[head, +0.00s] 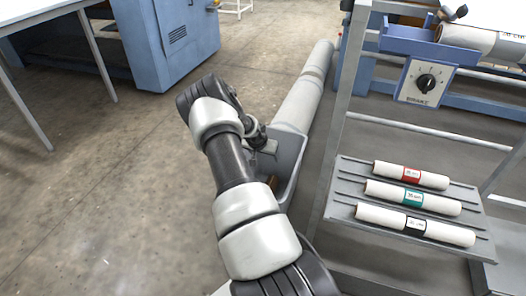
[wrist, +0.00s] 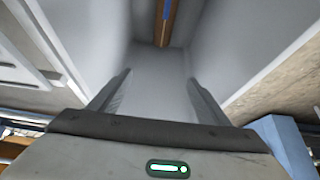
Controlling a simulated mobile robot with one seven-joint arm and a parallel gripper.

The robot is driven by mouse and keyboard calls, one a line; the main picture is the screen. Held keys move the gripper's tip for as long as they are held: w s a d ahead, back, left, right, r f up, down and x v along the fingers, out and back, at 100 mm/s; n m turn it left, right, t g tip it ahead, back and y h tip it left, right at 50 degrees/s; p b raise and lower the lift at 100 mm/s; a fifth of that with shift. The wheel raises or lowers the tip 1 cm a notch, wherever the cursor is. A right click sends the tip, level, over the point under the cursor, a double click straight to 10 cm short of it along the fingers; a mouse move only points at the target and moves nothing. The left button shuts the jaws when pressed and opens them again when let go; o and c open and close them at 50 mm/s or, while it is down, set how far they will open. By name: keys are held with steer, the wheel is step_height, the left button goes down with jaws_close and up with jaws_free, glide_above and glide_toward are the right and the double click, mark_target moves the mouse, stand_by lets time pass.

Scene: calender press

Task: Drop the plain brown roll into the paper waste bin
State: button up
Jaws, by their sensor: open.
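The grey bin (head: 296,160) stands on the floor in the middle of the head view, partly hidden behind my arm. In the wrist view its grey inner walls (wrist: 225,40) surround the view. A brown roll (wrist: 161,32) shows inside the bin at the top of the wrist view, with a strip of blue on it. A bit of brown (head: 273,183) also shows inside the bin in the head view. My gripper (wrist: 160,80) is over the bin opening and points into it. Its fingers are apart with nothing between them. The roll lies beyond the fingertips, apart from them.
A rack shelf (head: 345,212) at right holds three white rolls (head: 410,203) with red, teal and black labels. Large pale rolls (head: 305,90) lie behind the bin. A blue machine (head: 172,40) stands at back left. The floor (head: 90,200) at left is clear.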

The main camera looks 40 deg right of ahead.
steer(key=p+v, duration=0.4)
steer(key=v, duration=1.3)
steer(key=shift+r+p, duration=0.2)
steer(key=shift+p, duration=0.1)
